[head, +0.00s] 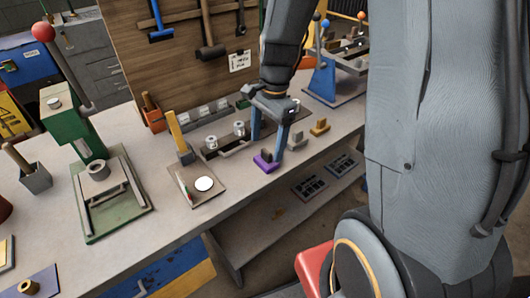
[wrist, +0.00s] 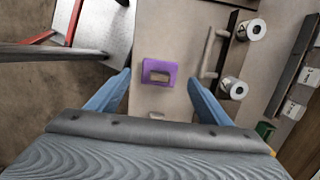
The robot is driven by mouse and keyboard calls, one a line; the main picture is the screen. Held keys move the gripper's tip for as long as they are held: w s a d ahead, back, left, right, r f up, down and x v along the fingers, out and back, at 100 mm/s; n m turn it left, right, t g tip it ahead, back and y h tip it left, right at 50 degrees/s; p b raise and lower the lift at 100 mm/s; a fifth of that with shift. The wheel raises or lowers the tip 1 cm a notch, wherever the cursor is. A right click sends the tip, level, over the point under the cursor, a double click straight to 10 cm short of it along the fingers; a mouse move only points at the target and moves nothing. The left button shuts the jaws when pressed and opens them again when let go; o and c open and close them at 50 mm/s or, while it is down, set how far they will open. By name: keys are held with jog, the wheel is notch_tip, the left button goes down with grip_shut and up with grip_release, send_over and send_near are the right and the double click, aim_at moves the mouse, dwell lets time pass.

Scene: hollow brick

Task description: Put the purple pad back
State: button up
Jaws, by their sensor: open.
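The purple pad (head: 262,165), a flat block with a dark raised grip on top, lies on the workbench near its front edge. In the wrist view the purple pad (wrist: 158,68) shows between my fingers, a little ahead of centre. My gripper (head: 267,148) is open and points down over the pad, one finger on each side of it in the picture. The wrist view also shows my gripper (wrist: 159,79) with nothing between the fingers touching the pad that I can see. The exact fingertip height is unclear.
A tray with metal canisters (head: 239,128) is behind. A board with a white disc (head: 204,184) lies left. A green press (head: 75,125) stands further left.

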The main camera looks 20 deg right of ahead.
notch_tip(320, 180, up, 7)
jog(key=b, duration=0.1)
jog(key=s+f+n+t+h, duration=0.1)
jog(key=s+f+n, duration=0.3)
jog(key=s+n, duration=0.5)
jog(key=shift+s+a+n+t, duration=0.25)
jog(key=shift+n+t, duration=0.05)
jog(key=shift+n, duration=2.4)
jog(key=shift+f, duration=0.1)
